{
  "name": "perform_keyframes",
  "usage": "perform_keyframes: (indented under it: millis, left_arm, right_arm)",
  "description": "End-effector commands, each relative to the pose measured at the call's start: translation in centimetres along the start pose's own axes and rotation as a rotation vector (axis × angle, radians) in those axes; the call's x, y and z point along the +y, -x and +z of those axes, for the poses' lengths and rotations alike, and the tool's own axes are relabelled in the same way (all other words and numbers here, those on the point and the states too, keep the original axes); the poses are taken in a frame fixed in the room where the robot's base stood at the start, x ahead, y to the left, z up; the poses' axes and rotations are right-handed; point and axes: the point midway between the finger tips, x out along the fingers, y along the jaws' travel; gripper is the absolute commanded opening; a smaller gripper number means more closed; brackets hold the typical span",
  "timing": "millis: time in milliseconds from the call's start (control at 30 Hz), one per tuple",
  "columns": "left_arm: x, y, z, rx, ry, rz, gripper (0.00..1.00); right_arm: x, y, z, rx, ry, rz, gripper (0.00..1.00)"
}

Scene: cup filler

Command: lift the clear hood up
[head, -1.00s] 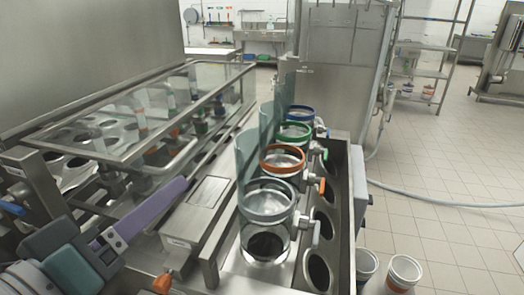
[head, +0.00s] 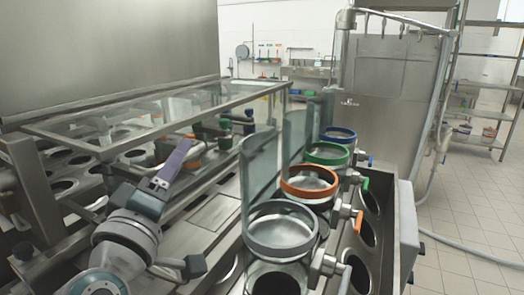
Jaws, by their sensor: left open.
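The clear hood (head: 150,118) is a glass panel in a metal frame. It lies low and nearly level over the rows of round cup holes at the left. My left gripper (head: 182,152) reaches in from the lower left, with a purple finger pointing up toward the hood's front edge. It is open and holds nothing that I can see. The finger appears just in front of or below the front rail; I cannot tell whether it touches. My right gripper is not in view.
Filling rings in grey (head: 282,222), orange (head: 309,178), green (head: 327,151) and blue (head: 339,133) stand on the right, with curved clear guards (head: 260,165) behind them. A tall steel panel (head: 105,55) rises behind the hood. Open tiled floor (head: 470,215) lies at right.

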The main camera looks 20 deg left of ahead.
Motion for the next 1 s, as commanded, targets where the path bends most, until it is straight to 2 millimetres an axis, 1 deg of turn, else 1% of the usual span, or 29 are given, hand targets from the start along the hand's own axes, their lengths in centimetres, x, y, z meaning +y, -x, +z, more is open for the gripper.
perform_keyframes:
  millis: [33, 133, 400, 433, 833, 1000]
  left_arm:
    - [0.05, -0.55, 0.0, 0.0, 0.0, 0.002, 0.47]
    - [0.03, -1.15, 0.01, 0.0, 0.0, 0.001, 0.47]
    - [-0.02, -1.32, 0.03, -0.001, 0.0, 0.0, 0.47]
    - [-0.01, -1.32, 0.03, -0.001, 0.0, 0.0, 0.46]
    - [-0.01, -1.3, 0.02, -0.001, -0.001, 0.0, 0.01]
    - [-0.01, -1.3, 0.02, -0.001, -0.001, 0.0, 0.0]
  right_arm:
    - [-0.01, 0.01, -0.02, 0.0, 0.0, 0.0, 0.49]
    - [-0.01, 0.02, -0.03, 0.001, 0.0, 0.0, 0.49]
    - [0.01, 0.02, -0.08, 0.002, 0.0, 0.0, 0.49]
    - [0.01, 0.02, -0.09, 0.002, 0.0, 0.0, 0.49]
    - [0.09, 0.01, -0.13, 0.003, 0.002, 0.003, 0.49]
    - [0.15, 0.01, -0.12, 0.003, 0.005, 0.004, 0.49]
